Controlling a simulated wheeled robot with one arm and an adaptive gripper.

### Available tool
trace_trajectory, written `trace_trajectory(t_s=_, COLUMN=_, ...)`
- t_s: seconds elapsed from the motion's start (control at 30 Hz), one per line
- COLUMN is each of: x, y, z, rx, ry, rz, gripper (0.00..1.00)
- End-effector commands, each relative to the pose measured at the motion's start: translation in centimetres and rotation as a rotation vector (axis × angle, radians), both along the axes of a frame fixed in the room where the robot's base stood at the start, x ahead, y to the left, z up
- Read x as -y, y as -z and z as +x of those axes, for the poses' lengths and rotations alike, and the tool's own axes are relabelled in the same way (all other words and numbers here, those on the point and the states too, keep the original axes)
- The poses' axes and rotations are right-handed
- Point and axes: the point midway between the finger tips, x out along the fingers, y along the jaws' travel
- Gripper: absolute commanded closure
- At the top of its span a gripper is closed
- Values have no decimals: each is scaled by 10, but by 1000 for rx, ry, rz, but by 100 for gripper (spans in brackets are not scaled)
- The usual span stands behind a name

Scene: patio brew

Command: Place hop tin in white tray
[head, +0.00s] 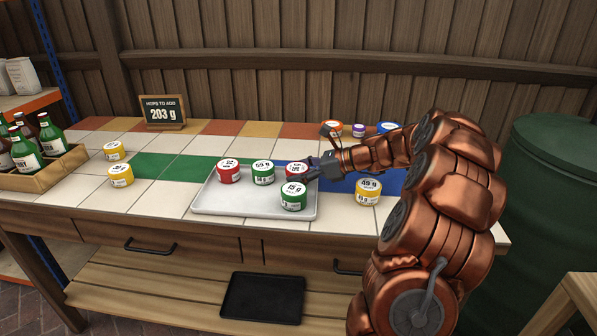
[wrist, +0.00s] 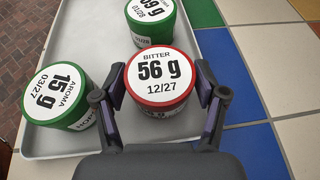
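A red-sided hop tin labelled BITTER 56 g (wrist: 162,78) sits upright between the fingers of my gripper (wrist: 160,92) in the wrist view, with a pad against each side. In the head view this tin (head: 296,167) is partly hidden by my gripper (head: 318,172). It is over the right part of the white tray (head: 225,205); whether its base touches the tray is hard to tell. Inside the tray stand a green 15 g tin (head: 293,196), another green tin (head: 263,173) and a red tin (head: 228,171).
A sign (head: 163,112) reads HOPS TO ADD 203 g. A yellow 49 g tin (head: 368,192) stands right of the tray. Two yellow tins (head: 114,151) (head: 121,176) stand left, near a bottle crate (head: 45,175). Orange, purple and blue tins (head: 359,130) stand at the back.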

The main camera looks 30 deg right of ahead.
Motion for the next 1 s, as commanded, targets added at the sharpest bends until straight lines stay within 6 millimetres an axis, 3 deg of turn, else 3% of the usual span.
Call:
trace_trajectory(t_s=0.13, x=0, y=0, z=0, rx=0, ry=0, rz=0, gripper=12)
trace_trajectory(t_s=0.53, x=1, y=-4, z=-1, rx=0, ry=1, rz=0, gripper=12)
trace_trajectory(t_s=1.0, x=55, y=-37, z=-56, rx=2, ry=6, rz=-2, gripper=12)
